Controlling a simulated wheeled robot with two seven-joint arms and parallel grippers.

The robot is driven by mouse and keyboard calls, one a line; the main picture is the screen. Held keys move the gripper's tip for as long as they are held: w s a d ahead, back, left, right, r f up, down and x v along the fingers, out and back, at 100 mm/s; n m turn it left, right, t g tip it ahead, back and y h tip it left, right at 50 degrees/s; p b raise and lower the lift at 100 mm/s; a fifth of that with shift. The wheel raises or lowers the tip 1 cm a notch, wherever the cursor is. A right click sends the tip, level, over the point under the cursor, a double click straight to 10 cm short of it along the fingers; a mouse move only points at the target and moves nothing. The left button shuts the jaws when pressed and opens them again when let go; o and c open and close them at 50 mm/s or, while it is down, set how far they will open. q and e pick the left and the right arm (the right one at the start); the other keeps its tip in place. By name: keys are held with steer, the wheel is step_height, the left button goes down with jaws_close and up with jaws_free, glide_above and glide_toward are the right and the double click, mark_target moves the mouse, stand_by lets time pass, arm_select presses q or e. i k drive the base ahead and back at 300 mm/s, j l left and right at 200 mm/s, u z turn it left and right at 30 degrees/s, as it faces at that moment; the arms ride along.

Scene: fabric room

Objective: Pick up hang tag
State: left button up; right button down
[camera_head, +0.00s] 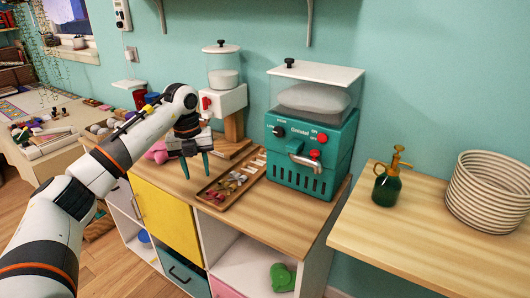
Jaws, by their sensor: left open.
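My left gripper (195,168) comes in from the left and points down above the wooden counter. Its two teal fingers are apart with nothing between them. It is left of a shallow wooden tray (212,204), apart from it. The tray holds several small pale, grey and red pieces (232,183). Some of the pale pieces may be hang tags, but they are too small to tell for sure. My right gripper is out of view.
A teal machine (310,150) stands right of the tray, and a white dispenser (224,98) stands behind it. A pink object (157,152) lies beside my gripper. A green spray bottle (387,186) and a ribbed basket (487,192) stand on the right table. The counter front is clear.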

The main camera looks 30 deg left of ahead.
mark_target(261, 163)
steer(key=i, duration=1)
